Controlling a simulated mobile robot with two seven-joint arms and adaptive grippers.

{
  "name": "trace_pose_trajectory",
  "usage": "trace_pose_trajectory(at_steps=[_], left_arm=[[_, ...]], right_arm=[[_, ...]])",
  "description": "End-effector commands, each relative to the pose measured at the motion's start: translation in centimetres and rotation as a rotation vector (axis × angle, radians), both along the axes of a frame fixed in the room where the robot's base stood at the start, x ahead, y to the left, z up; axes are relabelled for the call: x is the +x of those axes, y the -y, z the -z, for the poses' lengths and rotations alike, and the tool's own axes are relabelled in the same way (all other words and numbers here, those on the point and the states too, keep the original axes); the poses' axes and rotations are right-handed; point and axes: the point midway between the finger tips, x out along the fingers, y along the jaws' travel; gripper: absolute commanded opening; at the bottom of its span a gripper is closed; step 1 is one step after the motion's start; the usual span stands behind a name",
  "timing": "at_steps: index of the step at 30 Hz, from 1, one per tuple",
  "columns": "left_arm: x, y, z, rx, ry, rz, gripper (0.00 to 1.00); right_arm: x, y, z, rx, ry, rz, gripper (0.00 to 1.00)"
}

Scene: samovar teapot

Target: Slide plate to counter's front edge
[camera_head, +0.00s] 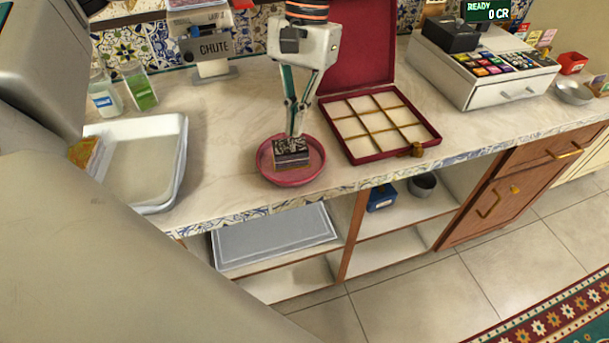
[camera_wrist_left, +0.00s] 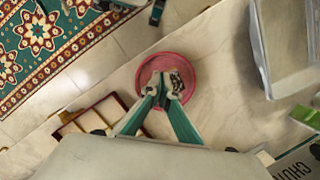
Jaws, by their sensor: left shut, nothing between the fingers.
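The plate (camera_head: 290,181) is a round pink-red dish on the marble counter, close to its front edge (camera_head: 345,190). Whether the tips touch the block is unclear. A teal-fingered part of what looks like my right gripper (camera_wrist_left: 157,12) shows at the top edge there.
An open red compartment box (camera_head: 427,142) stands just right of the plate. A pale tray (camera_head: 181,150) and two jars are at the left. A chute device (camera_head: 212,50) stands behind, a cash register (camera_head: 500,90) at the right. Open shelves lie below the counter edge.

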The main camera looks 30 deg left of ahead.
Motion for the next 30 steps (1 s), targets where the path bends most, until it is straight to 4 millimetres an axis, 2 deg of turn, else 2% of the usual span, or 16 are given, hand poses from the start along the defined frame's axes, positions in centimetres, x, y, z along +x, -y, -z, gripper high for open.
trace_pose_trajectory(at_steps=[5, 12, 19, 24, 30], left_arm=[[-0.2, -0.2, 1.0, -0.004, -0.005, 0.017, 0.00], [-1.3, -0.1, 5.0, -0.004, -0.008, 0.017, 0.00], [-2.1, 0.0, 8.3, -0.003, -0.005, 0.016, 0.00], [-2.3, 0.1, 9.4, -0.004, -0.002, 0.016, 0.00], [-2.4, 0.1, 9.6, -0.003, -0.001, 0.016, 0.00]], right_arm=[[0.2, -0.4, 0.1, 0.007, 0.004, -0.001, 0.54], [0.1, -1.0, 0.4, 0.016, 0.002, 0.002, 0.54], [-0.1, -0.6, 1.0, 0.004, -0.003, 0.001, 0.54], [-0.1, -0.1, 1.2, -0.005, -0.006, 0.002, 0.54], [-0.1, -0.1, 1.2, -0.007, -0.006, 0.001, 0.54]])
